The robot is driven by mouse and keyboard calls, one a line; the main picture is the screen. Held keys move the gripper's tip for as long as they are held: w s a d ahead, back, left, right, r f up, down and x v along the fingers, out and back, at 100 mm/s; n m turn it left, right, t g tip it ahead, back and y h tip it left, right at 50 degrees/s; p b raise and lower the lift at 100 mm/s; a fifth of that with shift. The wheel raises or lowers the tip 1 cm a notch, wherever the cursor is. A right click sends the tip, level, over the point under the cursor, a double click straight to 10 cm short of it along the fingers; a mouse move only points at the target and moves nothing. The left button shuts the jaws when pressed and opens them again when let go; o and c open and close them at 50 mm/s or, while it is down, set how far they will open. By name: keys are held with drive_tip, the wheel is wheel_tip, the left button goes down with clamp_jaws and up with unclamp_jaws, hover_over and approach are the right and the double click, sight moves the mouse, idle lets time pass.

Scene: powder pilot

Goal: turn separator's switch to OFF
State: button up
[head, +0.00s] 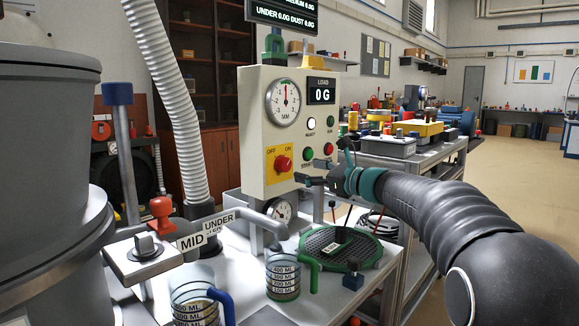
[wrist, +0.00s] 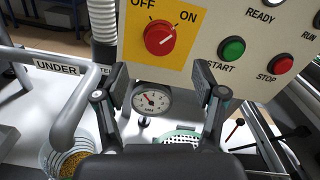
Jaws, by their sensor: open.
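The separator's switch is a red knob (head: 283,163) on a yellow plate (head: 271,153) marked OFF at left and ON at right, on the cream control panel (head: 255,100). In the wrist view the red knob (wrist: 160,37) is at top centre, and its pale mark seems to lean towards ON. My gripper (head: 313,173) is in front of the panel, right of the knob in the head view. In the wrist view my gripper (wrist: 160,85) is open and empty, its fingers apart below the knob and not touching it.
A green START button (wrist: 231,48) and red STOP button (wrist: 280,64) sit right of the knob. A round gauge (wrist: 151,100) is below the panel. The UNDER pipe (wrist: 82,110) lies left. Graduated cups (head: 284,279) and a green-rimmed sieve (head: 372,257) stand below.

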sight(287, 166)
drive_tip(key=x, duration=0.7)
drive_tip(key=shift+w+a+p, duration=0.2)
drive_tip(key=shift+a+p, duration=0.15)
drive_tip(key=c, duration=1.1)
